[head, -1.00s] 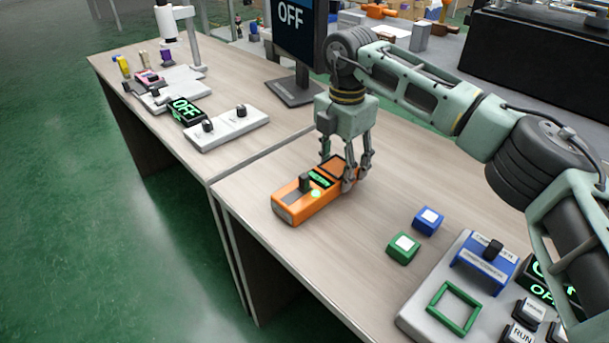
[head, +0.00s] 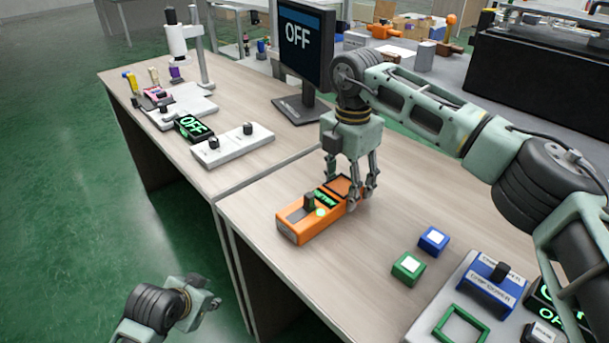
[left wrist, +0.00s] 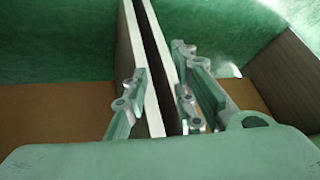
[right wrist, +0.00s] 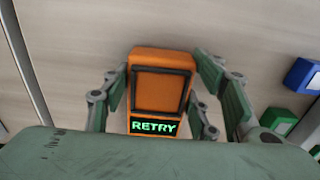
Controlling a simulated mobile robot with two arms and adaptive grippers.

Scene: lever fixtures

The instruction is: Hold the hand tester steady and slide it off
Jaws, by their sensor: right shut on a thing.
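The orange hand tester (head: 318,210) lies on the near table, with a dark slider knob (head: 309,203), a green light and a small display. In the right wrist view the tester (right wrist: 160,62) shows RETRY in green. My right gripper (head: 352,198) comes from above and is shut around the tester's far end, with one finger on each side. My left gripper (head: 203,295) is low, off the table's front side and well away from the tester. In the left wrist view its fingers (left wrist: 160,68) are apart with nothing held between them.
A monitor (head: 305,45) reading OFF stands behind the tester. A green block (head: 408,267) and a blue block (head: 433,240) lie to its right, near a grey panel (head: 450,290). A white switch panel (head: 233,146) is on the far table. A narrow gap separates the tables.

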